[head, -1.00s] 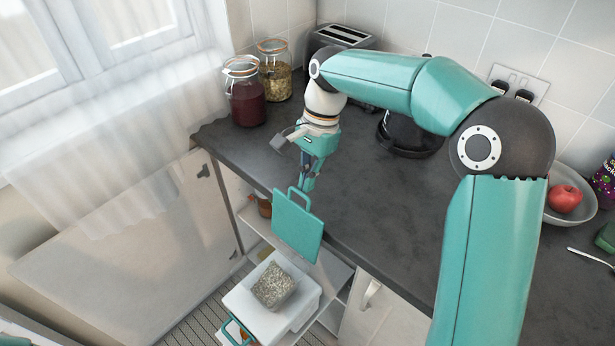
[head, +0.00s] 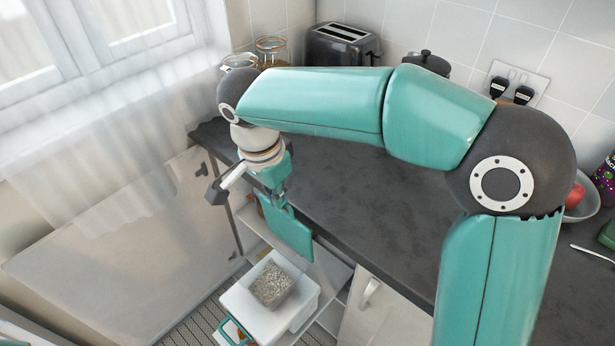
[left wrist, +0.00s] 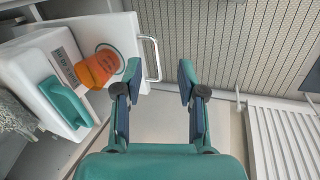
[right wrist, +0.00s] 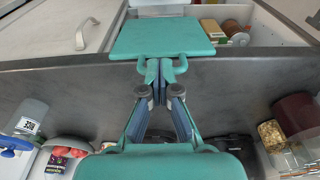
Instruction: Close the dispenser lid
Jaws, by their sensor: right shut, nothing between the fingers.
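The teal square dispenser lid (head: 290,232) stands raised and tilted beside the white dispenser (head: 303,307) in the head view. The dispenser's top is open, with grey speckled grain (head: 271,285) inside. My right gripper (right wrist: 161,72) is shut at the lid's loop handle (right wrist: 181,65), with nothing between its fingers. The arm partly covers it in the head view. I cannot tell whether the fingertips pass through the loop. The left wrist view shows my left gripper (left wrist: 158,82) open and empty, right of the white dispenser and its teal front handle (left wrist: 65,102).
The dark counter edge (head: 335,232) runs close along the right arm. A white drawer front with a handle (head: 369,293) is right of the dispenser. An orange container (left wrist: 97,69) stands by the dispenser. Glass jars (head: 271,50) and a toaster (head: 342,42) stand at the back.

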